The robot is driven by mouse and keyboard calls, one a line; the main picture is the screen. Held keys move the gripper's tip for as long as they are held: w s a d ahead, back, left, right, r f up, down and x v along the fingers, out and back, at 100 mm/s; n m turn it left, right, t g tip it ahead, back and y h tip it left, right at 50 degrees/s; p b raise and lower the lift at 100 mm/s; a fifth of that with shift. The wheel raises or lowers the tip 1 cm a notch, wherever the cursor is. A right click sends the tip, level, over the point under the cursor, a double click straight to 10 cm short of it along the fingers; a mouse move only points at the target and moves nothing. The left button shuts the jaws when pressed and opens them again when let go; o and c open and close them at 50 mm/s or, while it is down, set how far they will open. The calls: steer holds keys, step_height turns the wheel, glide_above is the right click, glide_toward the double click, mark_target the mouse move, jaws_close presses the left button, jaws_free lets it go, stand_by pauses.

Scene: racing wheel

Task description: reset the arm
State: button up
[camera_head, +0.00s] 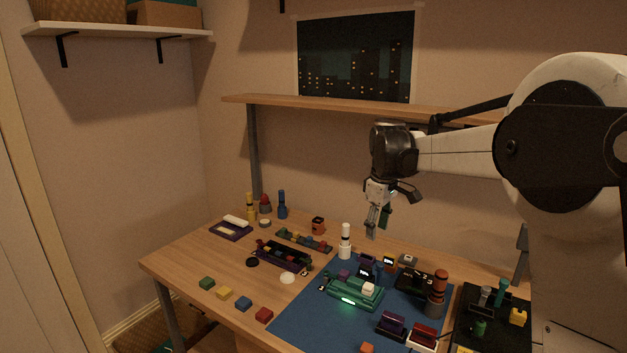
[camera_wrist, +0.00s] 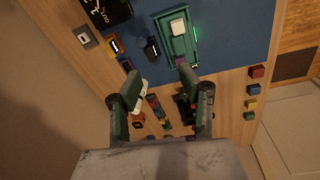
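My gripper (camera_head: 377,222) hangs in the air above the back part of the wooden table (camera_head: 180,258), fingers pointing down, in the head view. My white and black arm reaches in from the right. In the wrist view my gripper (camera_wrist: 158,76) has its two dark green fingers spread apart, with nothing held between them. A white cylinder with a dark band (camera_head: 345,243) stands upright on the table below and left of the fingers. The green lit device (camera_head: 352,293) lies on the blue mat (camera_head: 300,322), below the gripper.
Small coloured blocks, including a green block (camera_head: 207,283) and a red block (camera_head: 264,315), lie along the front left. A dark tray (camera_head: 478,342) with items stands at the right. A raised wooden shelf (camera_head: 300,103) runs along the wall behind my wrist. Air around the fingers is clear.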

steer(key=s+d+r+m+t, duration=0.1)
steer(key=s+r+m+t, duration=0.15)
steer(key=s, duration=0.75)
steer(key=s+r+m+t, duration=0.15)
steer(key=s+r, duration=0.25)
steer(key=s, duration=0.6)
steer(key=s+f+m+t, duration=0.1)
steer(key=s+f+m, duration=0.1)
steer(key=s, duration=0.7)
steer(key=s+f+m+t, duration=0.1)
steer(key=s+f+m, duration=0.2)
steer(key=s, duration=0.6)
step_height(320, 180, down, 2)
steer(key=shift+s+d+f, duration=0.2)
steer(key=shift+d, duration=0.15)
